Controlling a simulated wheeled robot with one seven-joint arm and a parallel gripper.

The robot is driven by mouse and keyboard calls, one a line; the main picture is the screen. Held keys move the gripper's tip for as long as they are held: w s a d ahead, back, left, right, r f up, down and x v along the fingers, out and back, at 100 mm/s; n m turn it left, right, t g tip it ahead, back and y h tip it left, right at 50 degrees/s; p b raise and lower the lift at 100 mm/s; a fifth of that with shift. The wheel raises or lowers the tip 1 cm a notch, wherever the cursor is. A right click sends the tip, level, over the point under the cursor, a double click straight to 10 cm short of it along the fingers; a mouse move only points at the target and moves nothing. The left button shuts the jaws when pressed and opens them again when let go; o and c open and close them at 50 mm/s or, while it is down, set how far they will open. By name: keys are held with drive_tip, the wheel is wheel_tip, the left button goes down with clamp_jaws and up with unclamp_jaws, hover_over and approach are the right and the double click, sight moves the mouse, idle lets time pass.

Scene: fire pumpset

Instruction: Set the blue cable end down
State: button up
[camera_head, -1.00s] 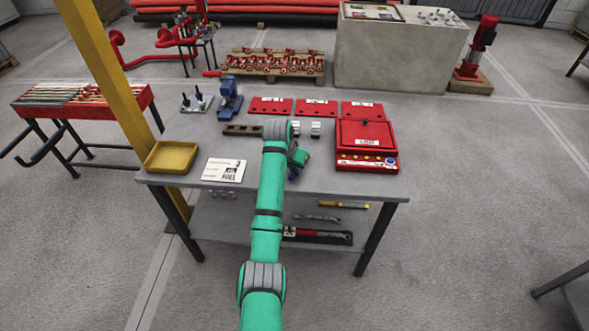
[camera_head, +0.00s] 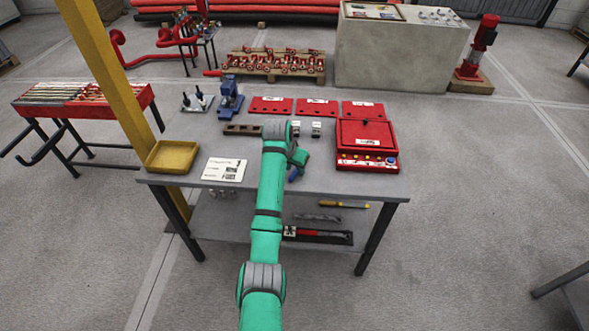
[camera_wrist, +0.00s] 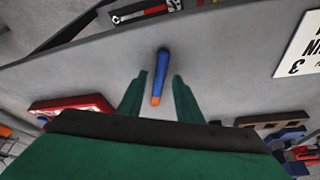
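The blue cable end (camera_wrist: 162,72) has an orange tip (camera_wrist: 156,101). In the wrist view it appears to lie on the grey table top, between the two fingers of my gripper (camera_wrist: 160,85), with a gap on both sides. The fingers are spread and do not touch it there. In the head view a small blue piece of it (camera_head: 295,174) shows just below my green gripper (camera_head: 299,158), on the table (camera_head: 330,184). My wrist hides part of that area.
A red case (camera_head: 366,148) stands on the table to the right. A white card (camera_head: 224,170) and a yellow tray (camera_head: 171,157) are to the left. A brown block (camera_head: 242,130), a blue stand (camera_head: 230,98) and red plates (camera_head: 316,108) are behind. The front right table top is clear.

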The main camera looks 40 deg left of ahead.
drive_tip(key=v, duration=1.1)
idle(0.3)
